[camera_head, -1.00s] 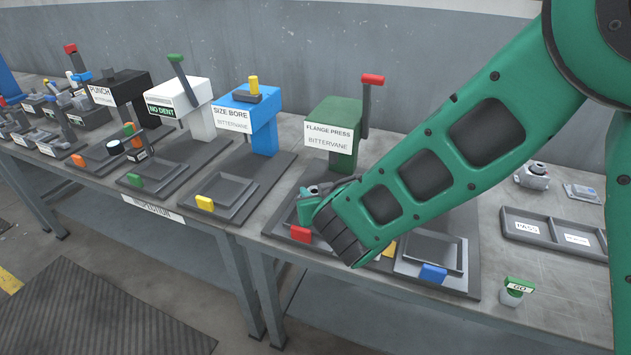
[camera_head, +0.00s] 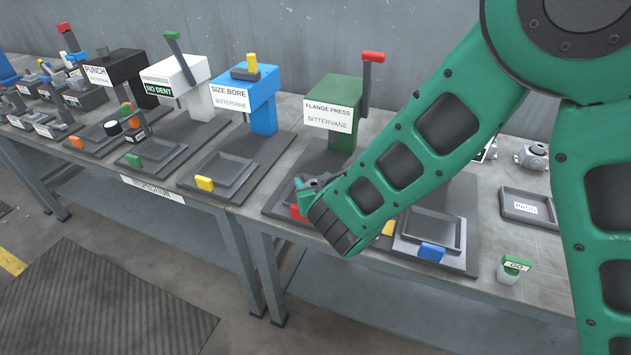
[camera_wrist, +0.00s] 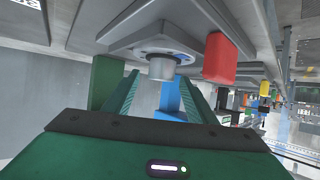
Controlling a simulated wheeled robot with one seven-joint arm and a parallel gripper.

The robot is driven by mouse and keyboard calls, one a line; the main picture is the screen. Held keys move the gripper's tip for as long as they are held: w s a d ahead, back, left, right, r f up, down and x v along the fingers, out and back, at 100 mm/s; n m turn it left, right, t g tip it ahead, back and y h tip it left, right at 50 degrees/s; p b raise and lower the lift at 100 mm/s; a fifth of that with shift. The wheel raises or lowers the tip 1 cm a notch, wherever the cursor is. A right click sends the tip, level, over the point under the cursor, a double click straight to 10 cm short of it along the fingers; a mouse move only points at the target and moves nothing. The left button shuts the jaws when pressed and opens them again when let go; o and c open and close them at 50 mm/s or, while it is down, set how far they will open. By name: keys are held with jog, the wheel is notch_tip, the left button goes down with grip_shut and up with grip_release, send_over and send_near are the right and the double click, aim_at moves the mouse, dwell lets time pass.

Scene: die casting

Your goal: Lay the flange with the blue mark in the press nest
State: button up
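A metal flange (camera_wrist: 160,66) shows in the wrist view, its plate in a grey square nest (camera_wrist: 118,40) with a red block (camera_wrist: 219,60) at its edge. Its round hub points toward my gripper (camera_wrist: 159,78). The two green fingers stand apart on either side of the hub, with gaps visible. In the head view, my gripper (camera_head: 311,186) is low over the nest in front of the green flange press (camera_head: 334,112). My arm hides most of that nest, and the flange is not clear there.
Right of the nest is another grey tray (camera_head: 405,248) with a blue block (camera_head: 431,252). A GO gauge (camera_head: 511,270) stands near the front edge. A PASS tray (camera_head: 510,211) and a metal part (camera_head: 531,154) are farther right. The blue SIZE BORE station (camera_head: 262,95) stands left.

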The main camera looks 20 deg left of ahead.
jog(key=v, duration=1)
jog(key=shift+s+d+r, duration=0.15)
jog(key=shift+d, duration=0.05)
jog(key=w+d+r+m+g+h, duration=0.1)
jog(key=w+d+m+h, duration=0.3)
jog(key=d, duration=1)
jog(key=w+d+r+m+h, duration=0.15)
jog(key=w+d+h, duration=0.3)
jog(key=d, duration=0.95)
jog(key=s+d+m+g+h, duration=0.2)
jog(key=d+m, duration=0.1)
jog(key=d, duration=0.7)
jog(key=s+d+m+g, duration=0.3)
jog(key=s+d+g, duration=0.2)
jog(key=s+d, duration=0.7)
jog(key=s+d+r+g+y, duration=0.1)
jog(key=s+d+y, duration=0.1)
jog(key=s, duration=0.5)
jog(key=s+d+r+m+g+y, duration=0.1)
jog(key=s+d, duration=0.1)
jog(key=s, duration=0.5)
jog(key=shift+r+g+y, duration=0.35)
jog(key=shift+r+g, duration=0.05)
jog(key=shift+w+m, duration=0.1)
jog(key=shift+m, duration=0.15)
